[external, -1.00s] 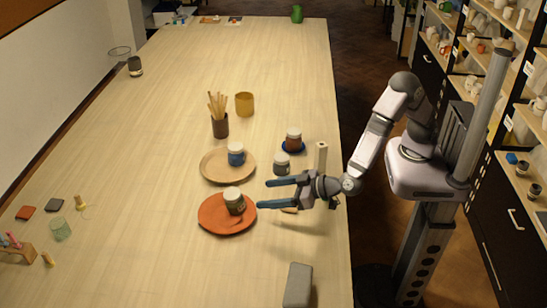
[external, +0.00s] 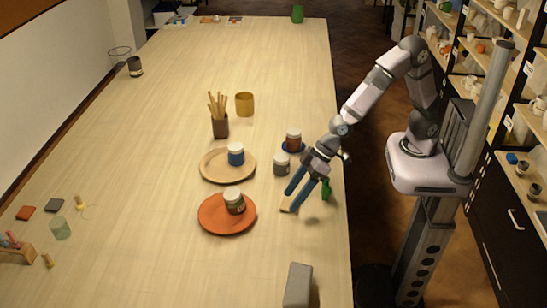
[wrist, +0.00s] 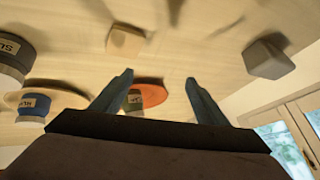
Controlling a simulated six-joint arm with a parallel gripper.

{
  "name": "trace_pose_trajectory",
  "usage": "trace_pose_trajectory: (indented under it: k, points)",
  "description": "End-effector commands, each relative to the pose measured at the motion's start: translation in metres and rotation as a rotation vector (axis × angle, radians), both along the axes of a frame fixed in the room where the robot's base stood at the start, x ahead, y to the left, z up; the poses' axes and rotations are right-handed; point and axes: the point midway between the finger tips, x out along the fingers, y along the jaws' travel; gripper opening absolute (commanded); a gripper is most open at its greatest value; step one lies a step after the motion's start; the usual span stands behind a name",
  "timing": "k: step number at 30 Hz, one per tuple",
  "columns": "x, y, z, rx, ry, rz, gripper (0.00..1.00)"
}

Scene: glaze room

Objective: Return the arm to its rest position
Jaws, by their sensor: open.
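My arm is bent with its elbow raised high beside the table. My gripper (external: 291,203) hangs tilted downward over the table's right side, right of the orange plate (external: 210,224). Its two blue fingers are apart with nothing between them. In the wrist view my gripper (wrist: 160,77) also shows spread fingers, with the orange plate (wrist: 152,93) visible beyond the gap. A dark jar (external: 234,204) stands on that plate.
A wooden plate (external: 212,174) holds a blue jar (external: 236,158). A grey jar (external: 281,168) and a brown jar (external: 293,144) stand close behind my gripper. A grey block (external: 298,285) stands near the front edge.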

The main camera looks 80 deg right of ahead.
Motion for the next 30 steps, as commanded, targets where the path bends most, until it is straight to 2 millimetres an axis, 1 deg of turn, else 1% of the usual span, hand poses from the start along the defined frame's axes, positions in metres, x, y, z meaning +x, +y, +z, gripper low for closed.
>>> trace_pose_trajectory:
  k: [1, 2, 3, 5, 6, 8, 9, 13, 15, 18, 21, 24, 27, 30]
  points:
    - [-0.016, -0.018, 0.002, -0.023, 0.069, 0.014, 0.68]
    - [-0.027, -0.028, 0.000, -0.042, 0.113, 0.025, 0.68]
    - [-0.042, -0.042, -0.001, -0.068, 0.172, 0.034, 0.68]
    - [-0.063, -0.064, -0.003, -0.110, 0.251, 0.040, 0.68]
    - [-0.077, -0.078, -0.003, -0.141, 0.300, 0.040, 0.68]
    - [-0.096, -0.100, -0.003, -0.186, 0.369, 0.035, 0.68]
    - [-0.108, -0.114, -0.002, -0.217, 0.413, 0.030, 0.68]
    - [-0.143, -0.157, 0.004, -0.313, 0.533, 0.000, 0.68]
    - [-0.156, -0.180, -0.014, -0.311, 0.540, -0.037, 0.68]
    - [-0.173, -0.205, -0.027, -0.307, 0.545, -0.075, 0.68]
    - [-0.189, -0.223, -0.037, -0.306, 0.551, -0.104, 0.68]
    - [-0.200, -0.234, -0.044, -0.306, 0.554, -0.124, 0.68]
    - [-0.206, -0.239, -0.046, -0.306, 0.556, -0.133, 0.68]
    - [-0.208, -0.240, -0.046, -0.306, 0.557, -0.134, 0.68]
